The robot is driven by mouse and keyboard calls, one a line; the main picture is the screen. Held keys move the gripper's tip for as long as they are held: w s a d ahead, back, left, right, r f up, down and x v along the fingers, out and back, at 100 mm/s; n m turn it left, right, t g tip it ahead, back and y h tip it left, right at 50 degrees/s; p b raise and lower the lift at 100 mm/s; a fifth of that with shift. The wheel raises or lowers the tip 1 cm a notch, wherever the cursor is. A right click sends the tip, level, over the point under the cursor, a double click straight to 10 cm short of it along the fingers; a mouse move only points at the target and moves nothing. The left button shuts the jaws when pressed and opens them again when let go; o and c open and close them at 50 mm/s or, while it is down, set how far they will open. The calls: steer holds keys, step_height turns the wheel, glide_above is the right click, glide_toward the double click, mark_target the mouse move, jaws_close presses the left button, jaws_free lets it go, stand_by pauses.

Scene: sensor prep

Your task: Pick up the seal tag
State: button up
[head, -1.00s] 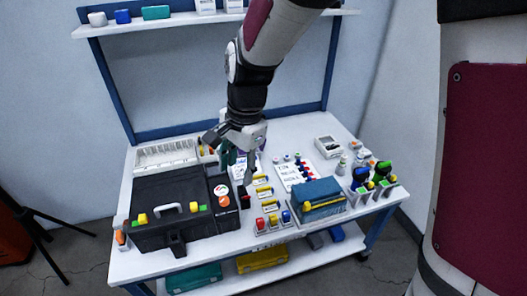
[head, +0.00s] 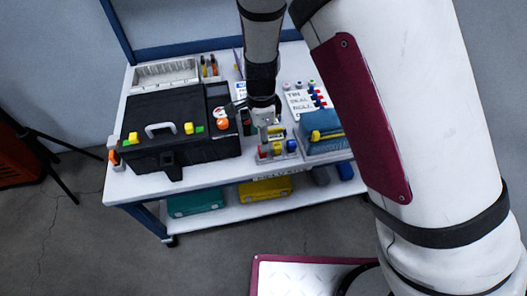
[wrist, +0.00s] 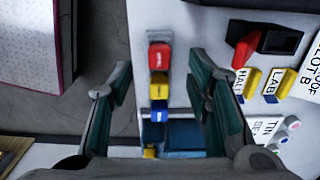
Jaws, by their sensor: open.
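I cannot tell for sure which item is the seal tag. A red piece (wrist: 158,55), a yellow piece (wrist: 158,88) and a blue piece (wrist: 158,113) stand in a row on a pale holder in the wrist view. In the head view the red (head: 262,152), yellow (head: 277,148) and blue (head: 291,146) pieces are at the table's front edge. Yellow-and-blue labelled pieces (wrist: 250,82) lie to the right in the wrist view. My gripper (wrist: 160,80) is open and empty, its fingers either side of the row in that view. It shows just behind the row in the head view (head: 267,132).
A black case (head: 180,125) stands left of my gripper. A blue box (head: 322,130) with a yellow piece on top is close on the right. A lettered sheet (head: 300,103) lies behind it. Teal (head: 195,203) and yellow (head: 265,188) boxes are on the lower shelf.

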steer(key=shift+d+f+b, duration=0.15)
steer(key=shift+f+b, duration=0.95)
steer(key=shift+f, duration=2.05)
steer(key=c, duration=0.9)
